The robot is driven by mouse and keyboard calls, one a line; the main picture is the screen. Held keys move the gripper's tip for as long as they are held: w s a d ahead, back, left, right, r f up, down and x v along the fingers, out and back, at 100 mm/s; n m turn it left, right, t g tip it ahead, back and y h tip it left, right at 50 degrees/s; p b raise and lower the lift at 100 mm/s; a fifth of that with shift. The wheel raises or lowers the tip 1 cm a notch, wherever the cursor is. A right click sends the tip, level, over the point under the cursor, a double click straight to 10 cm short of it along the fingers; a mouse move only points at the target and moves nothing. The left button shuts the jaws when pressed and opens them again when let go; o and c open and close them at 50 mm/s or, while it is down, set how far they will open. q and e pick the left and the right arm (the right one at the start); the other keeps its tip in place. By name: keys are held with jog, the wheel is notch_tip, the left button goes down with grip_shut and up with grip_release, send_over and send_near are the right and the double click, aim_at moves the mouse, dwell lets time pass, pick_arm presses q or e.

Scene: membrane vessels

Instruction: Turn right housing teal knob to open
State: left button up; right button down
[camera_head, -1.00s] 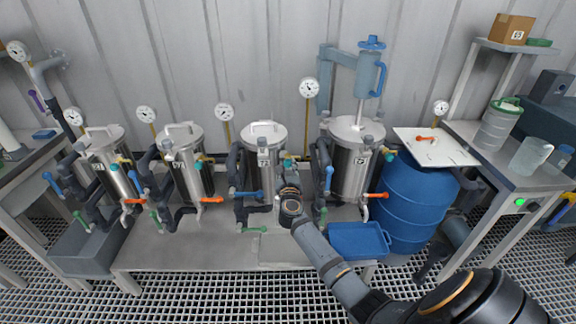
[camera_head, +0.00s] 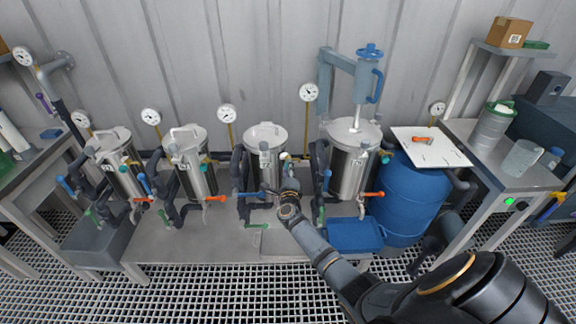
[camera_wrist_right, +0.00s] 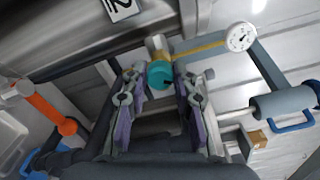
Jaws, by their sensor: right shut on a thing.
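The third steel housing from the left (camera_head: 266,150) stands upright on the bench, with a white handle on its lid. My right gripper (camera_head: 288,172) is at this housing's right side, and the wrist hides most of the fittings there. In the right wrist view the teal knob (camera_wrist_right: 160,73) sits between the two fingertips of my right gripper (camera_wrist_right: 161,80), which is shut on it. A brass fitting (camera_wrist_right: 157,46) shows behind the knob. My left gripper is not in view.
A larger steel vessel (camera_head: 354,165) with an orange-handled valve (camera_head: 374,194) stands close to the right of my gripper. A blue tray (camera_head: 354,235) and blue barrel (camera_head: 408,205) are farther right.

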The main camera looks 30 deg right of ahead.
jog(key=shift+f+n+p, duration=0.15)
jog(key=shift+n+p, duration=2.5)
jog(key=shift+n, duration=3.35)
jog(key=c, duration=1.1)
grip_release()
jog(key=shift+o, duration=0.2)
jog(key=v, duration=1.2)
